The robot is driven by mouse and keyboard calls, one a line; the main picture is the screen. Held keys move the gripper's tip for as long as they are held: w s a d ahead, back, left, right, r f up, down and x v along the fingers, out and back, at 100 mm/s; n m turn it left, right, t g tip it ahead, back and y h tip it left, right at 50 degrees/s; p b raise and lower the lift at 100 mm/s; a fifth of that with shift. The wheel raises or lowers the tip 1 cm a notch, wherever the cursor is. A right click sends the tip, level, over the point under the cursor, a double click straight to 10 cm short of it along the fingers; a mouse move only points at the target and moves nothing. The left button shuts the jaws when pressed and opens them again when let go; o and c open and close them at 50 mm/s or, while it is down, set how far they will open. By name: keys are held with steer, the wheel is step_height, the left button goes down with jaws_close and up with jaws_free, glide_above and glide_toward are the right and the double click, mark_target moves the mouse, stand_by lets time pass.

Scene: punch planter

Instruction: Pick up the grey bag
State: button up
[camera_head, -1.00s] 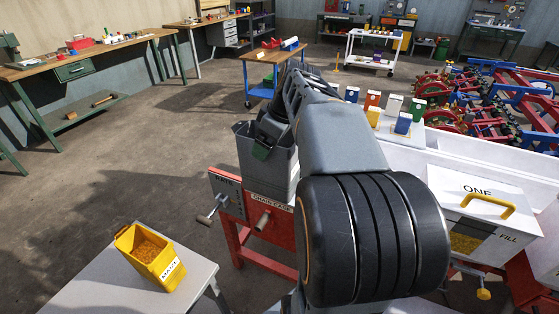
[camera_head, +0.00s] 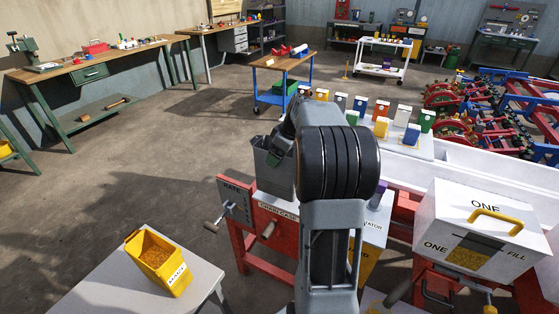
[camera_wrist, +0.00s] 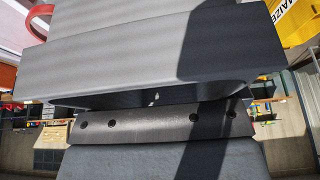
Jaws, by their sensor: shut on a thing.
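My gripper (camera_head: 280,152) points down at the open top of a grey hopper (camera_head: 272,172) in the head view. Its jaws are small and dark there, with a bit of green beside them. In the wrist view a broad pale grey body, apparently the grey bag (camera_wrist: 120,55), fills the upper half right in front of my gripper. It is part lit and part in shadow, and its far end is cut off. My gripper is shut on it. The contact itself is hidden, and the bag cannot be made out in the head view.
The hopper stands on a red frame (camera_head: 262,255) with a crank. A yellow maize bin (camera_head: 158,262) sits on a grey table (camera_head: 100,290) at lower left. A white box marked ONE (camera_head: 450,220) is at right. Several coloured bags, one blue (camera_head: 412,134), stand behind. Floor at left is clear.

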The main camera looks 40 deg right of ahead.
steer(key=shift+w+d+f, duration=0.1)
steer(key=shift+w+f, duration=0.05)
steer(key=shift+f, duration=0.7)
steer(key=shift+w+d+f, duration=0.1)
steer(key=shift+w+f, duration=0.05)
steer(key=shift+f, duration=0.9)
steer(key=o, duration=1.6)
steer(key=shift+s, duration=0.1)
